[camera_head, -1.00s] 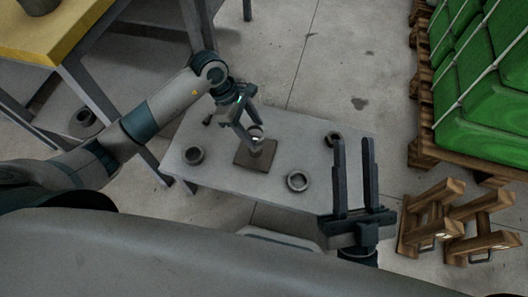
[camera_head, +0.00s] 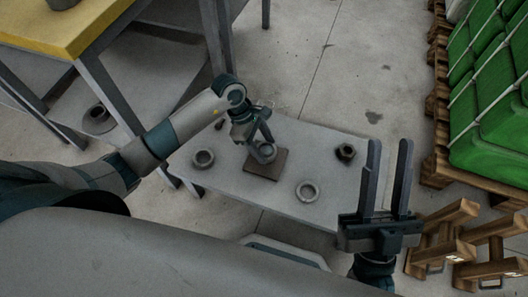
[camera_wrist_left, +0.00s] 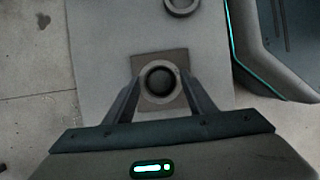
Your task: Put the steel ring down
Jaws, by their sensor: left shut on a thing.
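The steel ring (camera_head: 267,152) is gripped between the fingertips of my left gripper (camera_head: 262,145), over a brown square plate (camera_head: 254,169) on the grey table. In the left wrist view the ring (camera_wrist_left: 160,82) sits between the two fingers, over the middle of the plate (camera_wrist_left: 146,63), its hole dark. I cannot tell whether the ring touches the plate. My right gripper (camera_head: 388,145) is open and empty, fingers pointing up, at the table's right front.
Other rings stand on the grey table (camera_head: 240,189): one at left (camera_head: 203,158), one at front right (camera_head: 307,191), and a dark one at right (camera_head: 345,152). A yellow-topped bench (camera_head: 60,33) is at upper left. Wooden trestles (camera_head: 484,240) and green sacks (camera_head: 490,110) are at right.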

